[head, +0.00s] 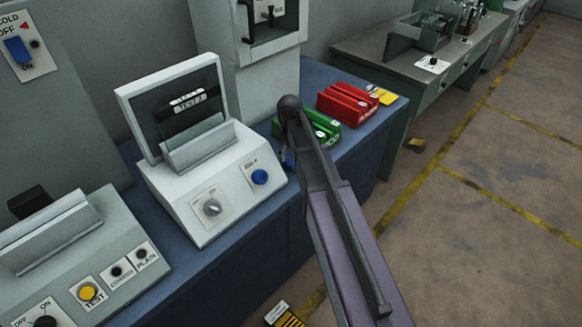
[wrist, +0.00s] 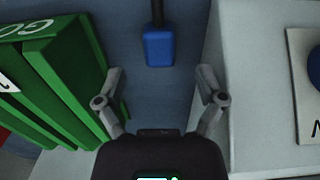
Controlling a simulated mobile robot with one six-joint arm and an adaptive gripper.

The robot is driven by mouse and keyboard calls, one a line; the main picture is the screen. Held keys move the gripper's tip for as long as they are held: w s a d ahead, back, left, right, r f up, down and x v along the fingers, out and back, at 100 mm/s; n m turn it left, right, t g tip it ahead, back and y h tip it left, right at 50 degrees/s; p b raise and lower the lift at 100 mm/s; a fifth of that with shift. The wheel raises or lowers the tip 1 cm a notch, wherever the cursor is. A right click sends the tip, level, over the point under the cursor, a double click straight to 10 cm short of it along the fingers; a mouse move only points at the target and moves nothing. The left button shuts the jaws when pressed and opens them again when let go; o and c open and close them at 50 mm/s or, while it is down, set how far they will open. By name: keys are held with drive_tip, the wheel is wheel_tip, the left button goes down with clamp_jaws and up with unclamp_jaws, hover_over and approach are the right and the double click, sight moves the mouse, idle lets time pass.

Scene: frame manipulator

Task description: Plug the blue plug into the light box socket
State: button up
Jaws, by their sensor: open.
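The blue plug (wrist: 159,47) hangs from or lies on a black cable, between a green holder and a pale box wall in the wrist view. In the head view only a sliver of blue (head: 289,160) shows beside my arm. My gripper (wrist: 161,75) is open and empty, its fingers either side of and just short of the plug. In the head view my arm hides the gripper. The likely light box (head: 185,205) is a pale sloped unit with an upright dark panel, a grey knob and a round blue part (head: 260,176). I cannot tell where its socket is.
A green holder (head: 322,133) and a red holder (head: 347,103) stand on the blue bench (head: 314,73) at right. The green holder (wrist: 58,75) is close left of my gripper, the pale box wall (wrist: 240,100) close right. Another control unit (head: 60,245) stands at left.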

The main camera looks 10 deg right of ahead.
sight(290, 162)
drive_tip(key=shift+f, duration=0.15)
drive_tip(key=shift+f+b, duration=2.45)
drive_tip(key=shift+b, duration=0.15)
drive_tip(key=c, duration=1.2)
